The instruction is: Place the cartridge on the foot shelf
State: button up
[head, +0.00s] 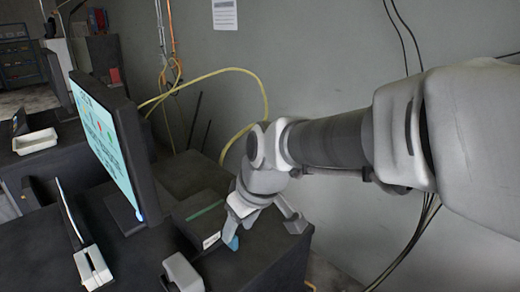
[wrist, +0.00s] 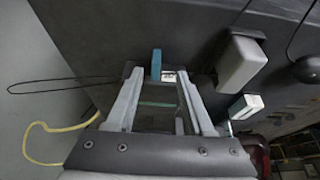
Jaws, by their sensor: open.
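A small teal block (head: 232,242), which may be the cartridge, stands on the dark desk by the front of a dark low device (head: 205,214) with a green strip. The block also shows in the wrist view (wrist: 156,65), just beyond and between my fingertips. My gripper (head: 258,226) is open, pointing down over the desk near its right corner. In the wrist view my gripper (wrist: 159,74) has its fingers wide apart with nothing clamped. I cannot tell whether a finger touches the block. I cannot pick out the foot shelf for certain.
A lit monitor (head: 103,140) stands left of the device. White-topped items (head: 182,272) sit on the desk's near side. A white-and-teal box (wrist: 245,107) shows at right in the wrist view. A yellow hose (head: 235,72) and cables hang along the wall behind.

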aim_at(236, 238)
jog(key=shift+w+d+p+x, duration=0.1)
jog(key=shift+p+x, duration=0.1)
jog(key=shift+x, duration=1.45)
jog(key=shift+w+d+p+x, duration=0.1)
jog(key=shift+p+x, duration=0.05)
jog(key=shift+x, duration=1.55)
grip_shut()
jog(key=shift+r, duration=0.1)
